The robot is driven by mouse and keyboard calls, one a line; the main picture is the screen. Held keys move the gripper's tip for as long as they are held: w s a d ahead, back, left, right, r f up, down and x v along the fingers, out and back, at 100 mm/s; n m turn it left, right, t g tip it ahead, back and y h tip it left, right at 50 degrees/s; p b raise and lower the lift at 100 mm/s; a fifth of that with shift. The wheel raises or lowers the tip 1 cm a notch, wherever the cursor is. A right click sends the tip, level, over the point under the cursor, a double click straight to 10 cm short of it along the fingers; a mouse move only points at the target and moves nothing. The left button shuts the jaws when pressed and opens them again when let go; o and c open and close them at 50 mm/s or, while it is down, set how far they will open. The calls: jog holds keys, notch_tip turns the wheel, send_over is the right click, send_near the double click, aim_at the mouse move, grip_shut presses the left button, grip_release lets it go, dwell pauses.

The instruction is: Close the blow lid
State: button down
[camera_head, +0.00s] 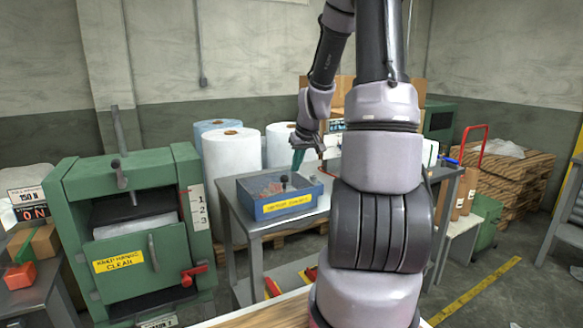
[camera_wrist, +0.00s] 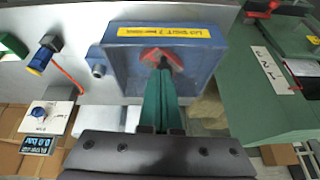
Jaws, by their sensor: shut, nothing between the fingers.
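A blue box (camera_head: 287,210) with a yellow label sits on the grey metal table in the head view. Its clear lid (camera_head: 262,186) appears to lie flat on top, with a black knob (camera_head: 284,180) standing up from it. I cannot tell whether the lid is fully seated. A reddish thing shows through it. My gripper (camera_head: 297,166) has teal fingers, shut and empty, just above the box's back right part. In the wrist view, the fingertips (camera_wrist: 163,70) reach over the blue box (camera_wrist: 200,62) and overlap the dark knob and a red shape. Contact is unclear.
A green cabinet (camera_head: 137,230) with a lever stands left of the table. White rolls (camera_head: 232,165) stand behind the table. My arm hides the table's right part.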

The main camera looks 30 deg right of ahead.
jog(key=s+r, duration=0.1)
jog(key=s, duration=0.6)
jog(key=s+a+r+m+t, duration=0.1)
jog(key=s+a+r, duration=0.4)
jog(key=a+r, duration=0.65)
jog(key=s+a+r+m+t+y, duration=0.1)
jog(key=s+a+r, duration=0.3)
jog(key=s+r, duration=0.6)
jog(key=shift+s+a+m+y, duration=0.25)
jog(key=shift+s+m+y, duration=0.05)
jog(key=shift+s+m, duration=0.6)
